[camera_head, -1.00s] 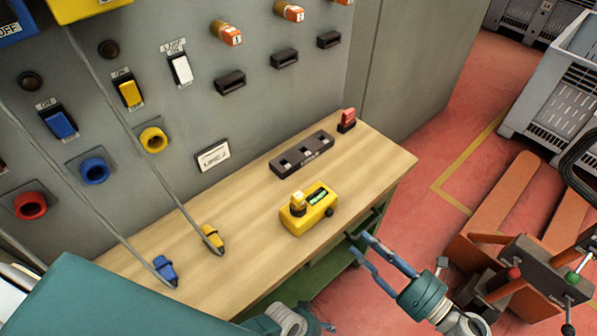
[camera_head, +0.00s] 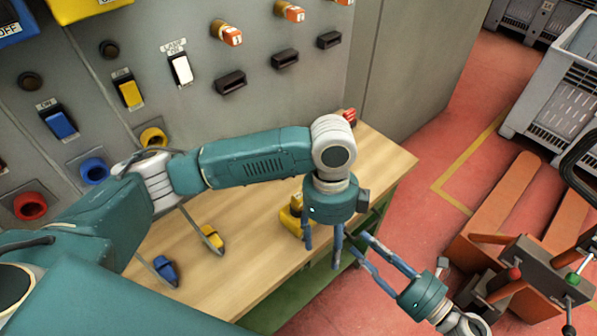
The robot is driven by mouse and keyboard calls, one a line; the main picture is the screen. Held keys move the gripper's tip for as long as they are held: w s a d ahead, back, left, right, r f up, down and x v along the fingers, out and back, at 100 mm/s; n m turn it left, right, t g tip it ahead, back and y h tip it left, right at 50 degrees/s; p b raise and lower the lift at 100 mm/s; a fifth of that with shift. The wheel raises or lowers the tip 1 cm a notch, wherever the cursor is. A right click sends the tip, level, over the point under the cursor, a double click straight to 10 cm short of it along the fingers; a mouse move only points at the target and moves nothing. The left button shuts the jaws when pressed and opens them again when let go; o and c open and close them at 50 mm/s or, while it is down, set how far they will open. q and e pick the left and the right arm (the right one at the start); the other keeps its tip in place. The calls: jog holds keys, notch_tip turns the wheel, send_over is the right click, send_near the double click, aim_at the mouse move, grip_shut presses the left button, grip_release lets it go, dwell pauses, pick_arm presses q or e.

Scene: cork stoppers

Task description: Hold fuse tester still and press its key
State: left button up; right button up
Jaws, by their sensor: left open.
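The fuse tester (camera_head: 289,221) is a yellow box on the wooden workbench. Only its left part shows; my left gripper and wrist cover the rest, including its display and any key. My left gripper (camera_head: 323,247) hangs over the tester's right side with its fingers pointing down, apart and with nothing seen between them. I cannot tell whether it touches the tester. My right gripper (camera_head: 358,243) is to the right, beyond the bench's front edge, with its two fingers apart and empty, pointing up-left toward the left gripper.
A blue plug (camera_head: 165,270) and a yellow plug (camera_head: 212,238) on cables lie on the bench (camera_head: 240,262). A red item (camera_head: 349,116) stands at the back. The grey panel (camera_head: 200,110) with switches and sockets rises behind. A pallet truck (camera_head: 505,215) stands at right.

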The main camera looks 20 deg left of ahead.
pick_arm(q)
notch_tip(320, 180, up, 12)
jog(key=m+t+y, duration=0.1)
send_over(298, 204)
jog(key=w, duration=0.1)
jog(key=shift+w+a+f, duration=0.1)
jog(key=shift+w, duration=0.05)
jog(key=shift+w+a+t, duration=0.2)
jog(key=shift+w+t, duration=0.05)
jog(key=shift+t, duration=0.05)
notch_tip(298, 204, down, 10)
jog(key=shift+f, duration=0.25)
grip_shut()
pick_arm(e)
jog(key=shift+c, duration=0.3)
grip_shut()
